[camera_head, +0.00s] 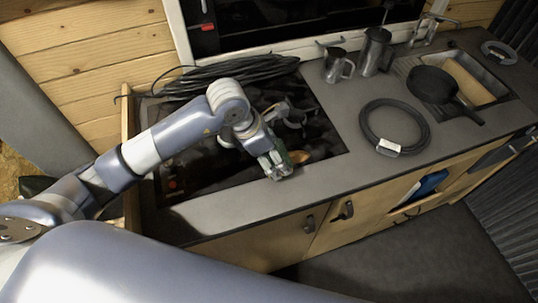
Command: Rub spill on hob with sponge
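The dark hob (205,172) is set into the left part of the grey counter. My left gripper (279,165) is low over the hob's front right edge, pointing down. A small green strip (283,152) shows right at its fingers. It may be the sponge, but too little shows to be sure, and I cannot tell whether the fingers are closed on it. An orange-brown patch (299,157) lies just right of the fingers on the hob. I cannot tell if it is the spill. My arm hides part of the hob. My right gripper is not in view.
A coiled black cable (235,72) lies along the back of the hob. Metal jugs (338,65) stand behind it to the right. A black hose ring with a white tag (388,149) lies on the counter. A black pan (433,84) rests at the sink (478,78).

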